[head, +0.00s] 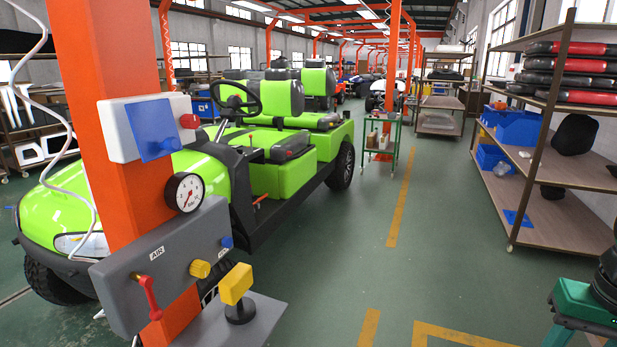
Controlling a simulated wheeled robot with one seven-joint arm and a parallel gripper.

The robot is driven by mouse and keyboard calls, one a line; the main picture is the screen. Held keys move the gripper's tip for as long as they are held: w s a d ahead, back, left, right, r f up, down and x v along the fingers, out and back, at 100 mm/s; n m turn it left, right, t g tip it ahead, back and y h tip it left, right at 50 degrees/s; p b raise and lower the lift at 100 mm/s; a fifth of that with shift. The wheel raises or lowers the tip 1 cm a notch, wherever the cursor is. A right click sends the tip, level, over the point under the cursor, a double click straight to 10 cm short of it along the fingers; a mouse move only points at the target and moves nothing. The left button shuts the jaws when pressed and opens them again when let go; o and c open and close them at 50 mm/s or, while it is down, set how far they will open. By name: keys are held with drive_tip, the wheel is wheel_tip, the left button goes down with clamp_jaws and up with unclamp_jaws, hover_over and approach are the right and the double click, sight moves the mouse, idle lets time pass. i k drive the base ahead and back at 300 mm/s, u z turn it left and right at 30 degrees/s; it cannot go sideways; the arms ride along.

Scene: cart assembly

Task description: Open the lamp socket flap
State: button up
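A blue flap (153,129) sits on the front of a white and grey socket box (114,128). The box is fixed high on an orange post (107,60) at the left. The flap lies over the front of the box and looks down, with no socket opening showing. I cannot tell whether it stands slightly ajar. A red knob (189,121) sticks out from the box to the right of the flap. My gripper is not in view, and nothing is seen touching the flap.
Below the box are a pressure gauge (184,192) and a grey AIR panel (165,262) with a red lever (149,297) and knobs. A yellow-headed switch (236,285) stands lower. A green cart (293,165) is behind. Shelves (550,190) stand right; the middle floor is clear.

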sight(153, 126)
drive_tip(key=u, duration=0.55)
drive_tip(key=k, duration=0.55)
drive_tip(key=u, duration=0.5)
